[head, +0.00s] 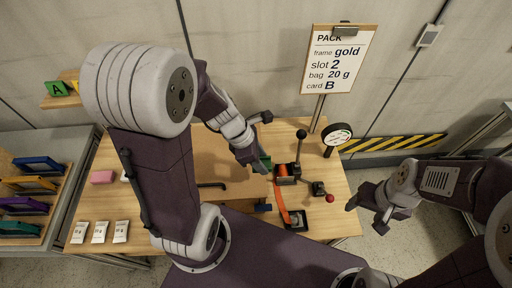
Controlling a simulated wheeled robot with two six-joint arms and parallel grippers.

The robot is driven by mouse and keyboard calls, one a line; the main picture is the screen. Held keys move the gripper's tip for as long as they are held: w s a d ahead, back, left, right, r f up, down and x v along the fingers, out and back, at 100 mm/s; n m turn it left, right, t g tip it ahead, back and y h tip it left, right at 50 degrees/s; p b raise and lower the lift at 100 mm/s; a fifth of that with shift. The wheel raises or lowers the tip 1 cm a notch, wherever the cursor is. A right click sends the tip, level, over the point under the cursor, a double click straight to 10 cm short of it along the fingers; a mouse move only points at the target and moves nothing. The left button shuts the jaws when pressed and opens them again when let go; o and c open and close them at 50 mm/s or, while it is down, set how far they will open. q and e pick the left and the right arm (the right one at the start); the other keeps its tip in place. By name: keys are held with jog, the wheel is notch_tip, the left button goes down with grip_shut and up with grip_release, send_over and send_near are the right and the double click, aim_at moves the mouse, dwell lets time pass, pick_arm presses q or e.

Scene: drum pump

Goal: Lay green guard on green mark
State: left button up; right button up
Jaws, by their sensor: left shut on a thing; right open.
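A small green piece (263,164), which looks like the green guard, shows at the fingertips of my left gripper (258,150) over the middle of the wooden table (150,150). My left gripper is shut on it, and the fingers hide most of it. I cannot tell whether it touches the table. I cannot make out a green mark; the arm and gripper may cover it. My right gripper (366,214) is open and empty, off the table's right edge.
A device with an orange roll (288,169), orange strip (282,206) and black-knobbed lever (301,134) stands just right of the green piece. A dial gauge (336,134) and red knob (330,198) are further right.

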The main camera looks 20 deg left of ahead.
pick_arm(q)
jog(key=w+a+f, duration=0.2)
jog(key=w, duration=0.1)
jog(key=w+a+f, duration=0.2)
jog(key=w, duration=0.1)
jog(key=w+a+f, duration=0.2)
jog(key=shift+w+f, duration=0.25)
jog(key=shift+w, duration=0.15)
jog(key=shift+w+a+f, duration=0.2)
jog(key=shift+w+a, duration=0.05)
jog(key=shift+s+r, duration=0.1)
jog(key=shift+s, duration=0.15)
jog(key=f, duration=0.3)
jog(key=shift+s+d+f+b, duration=0.1)
jog(key=shift+s+f+b, duration=0.15)
jog(key=shift+s+b, duration=0.05)
jog(key=shift+w+f, duration=0.3)
jog(key=shift+w, duration=0.05)
jog(key=shift+s+f, duration=0.15)
jog(key=shift+s, duration=0.1)
jog(key=o, duration=1.2)
jog(key=shift+o, duration=0.8)
jog(key=shift+w, duration=0.15)
pick_arm(e)
jog(key=shift+f, duration=0.5)
